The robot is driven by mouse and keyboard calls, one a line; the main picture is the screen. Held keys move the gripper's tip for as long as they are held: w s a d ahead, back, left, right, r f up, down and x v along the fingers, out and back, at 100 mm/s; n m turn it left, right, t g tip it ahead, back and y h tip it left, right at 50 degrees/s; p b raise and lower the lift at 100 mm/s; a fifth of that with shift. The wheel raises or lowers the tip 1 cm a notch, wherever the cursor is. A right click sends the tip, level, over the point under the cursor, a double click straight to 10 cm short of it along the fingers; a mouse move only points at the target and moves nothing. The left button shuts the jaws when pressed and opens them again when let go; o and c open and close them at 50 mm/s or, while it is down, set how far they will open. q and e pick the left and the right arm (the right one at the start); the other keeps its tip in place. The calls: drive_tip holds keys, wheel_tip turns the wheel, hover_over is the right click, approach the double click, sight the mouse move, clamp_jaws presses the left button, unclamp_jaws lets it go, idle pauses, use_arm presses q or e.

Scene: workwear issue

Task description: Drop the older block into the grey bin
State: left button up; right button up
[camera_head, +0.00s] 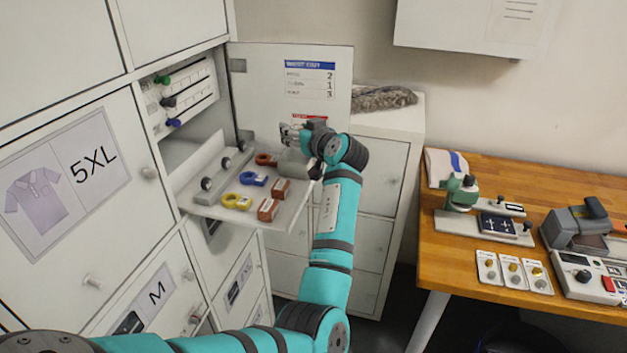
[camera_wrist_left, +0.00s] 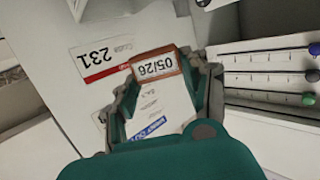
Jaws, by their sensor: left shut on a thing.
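My left gripper (camera_head: 291,133) is in front of the open cabinet door, above the back right of the pull-out shelf. In the left wrist view its fingers (camera_wrist_left: 163,76) are shut on a red-brown block (camera_wrist_left: 154,65) with a white label reading 05/26. Two more red-brown blocks lie on the shelf, one farther back (camera_head: 282,189) and one near the front edge (camera_head: 267,209); their labels are too small to read. A grey box-like thing (camera_head: 293,164) is on the shelf just below my gripper, partly hidden; I cannot tell whether it is the grey bin. My right gripper is out of view.
The open door (camera_head: 340,72) stands behind my gripper. Sliders (camera_head: 183,97) are up left. A wooden bench (camera_head: 450,268) with devices is at right.

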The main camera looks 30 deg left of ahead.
use_arm(q)
drive_tip(key=f, duration=0.2)
drive_tip(key=f+b, duration=0.1)
drive_tip(key=f, duration=0.1)
drive_tip(key=shift+w+a+f, duration=0.15)
drive_tip(key=shift+a+f, duration=0.05)
drive_tip(key=shift+f, duration=0.2)
drive_tip(key=shift+d, duration=0.1)
drive_tip(key=o, duration=1)
wheel_tip(320, 180, up, 10)
